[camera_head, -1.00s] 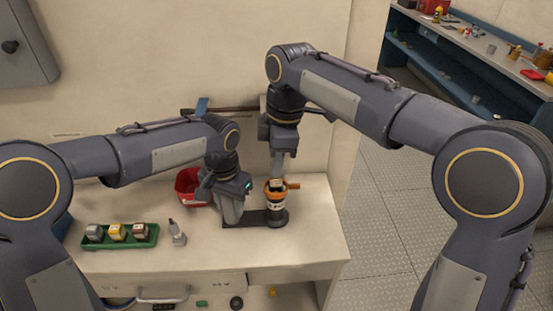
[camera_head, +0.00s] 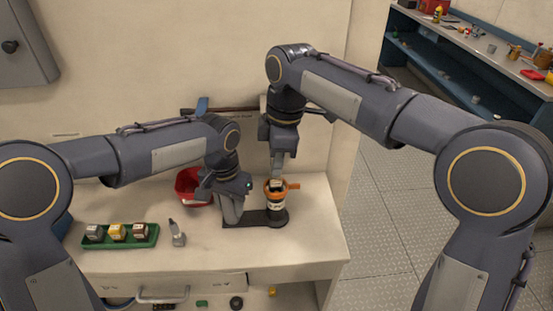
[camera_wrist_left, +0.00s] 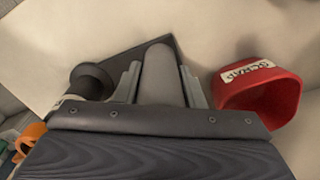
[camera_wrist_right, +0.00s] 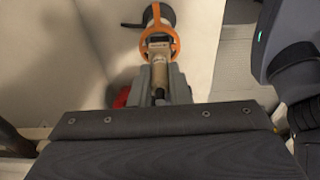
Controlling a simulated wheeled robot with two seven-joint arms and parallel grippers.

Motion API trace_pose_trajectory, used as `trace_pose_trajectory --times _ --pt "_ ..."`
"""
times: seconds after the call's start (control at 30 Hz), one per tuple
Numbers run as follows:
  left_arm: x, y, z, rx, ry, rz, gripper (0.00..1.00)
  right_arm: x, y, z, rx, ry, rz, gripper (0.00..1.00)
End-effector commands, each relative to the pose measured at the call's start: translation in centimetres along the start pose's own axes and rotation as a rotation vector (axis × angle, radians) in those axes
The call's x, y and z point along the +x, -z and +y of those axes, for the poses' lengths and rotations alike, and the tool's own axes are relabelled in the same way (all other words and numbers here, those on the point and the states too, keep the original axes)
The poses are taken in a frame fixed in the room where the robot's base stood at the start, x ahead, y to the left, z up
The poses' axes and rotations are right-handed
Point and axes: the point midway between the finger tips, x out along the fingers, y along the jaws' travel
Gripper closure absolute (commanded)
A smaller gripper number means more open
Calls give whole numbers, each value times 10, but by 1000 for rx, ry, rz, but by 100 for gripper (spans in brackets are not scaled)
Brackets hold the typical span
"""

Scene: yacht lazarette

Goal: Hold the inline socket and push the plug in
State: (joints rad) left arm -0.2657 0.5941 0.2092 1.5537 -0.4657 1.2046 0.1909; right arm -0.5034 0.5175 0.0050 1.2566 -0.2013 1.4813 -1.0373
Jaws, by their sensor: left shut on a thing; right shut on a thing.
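The inline socket (camera_head: 275,205) is a dark upright cylinder with a white band and an orange collar, standing on a dark base plate (camera_head: 255,216). A grey rounded post (camera_wrist_left: 160,75) is between my left gripper's fingers. My left gripper (camera_head: 232,205) is shut on it, left of the socket. My right gripper (camera_head: 278,172) is above the socket, pointing down and shut on the pale plug (camera_wrist_right: 158,72). In the right wrist view the plug lines up with the orange collar (camera_wrist_right: 176,45). How deep the plug sits is unclear.
A red bin (camera_head: 184,184) marked SCRAP is behind my left gripper. A green tray (camera_head: 90,244) holds three small blocks. A small grey bottle-like item (camera_head: 178,236) stands right of the tray. The bench (camera_head: 310,235) is clear to the right.

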Motion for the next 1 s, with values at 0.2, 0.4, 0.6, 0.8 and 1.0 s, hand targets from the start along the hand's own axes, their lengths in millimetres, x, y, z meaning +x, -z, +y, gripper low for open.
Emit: trace_pose_trajectory --times 0.2,0.4,0.6,0.8,1.0 --pt "0 0 0 0 0 1 97 6 -1 0 0 1 -1 100" --pt "0 0 0 0 0 1 97 11 -1 0 0 1 -1 100" --pt "0 0 0 0 0 0 97 16 -2 0 0 0 -1 100" --pt "0 0 0 0 0 0 97 21 -3 0 0 1 -1 100" --pt "0 0 0 0 0 0 97 26 -3 0 0 0 -1 100"
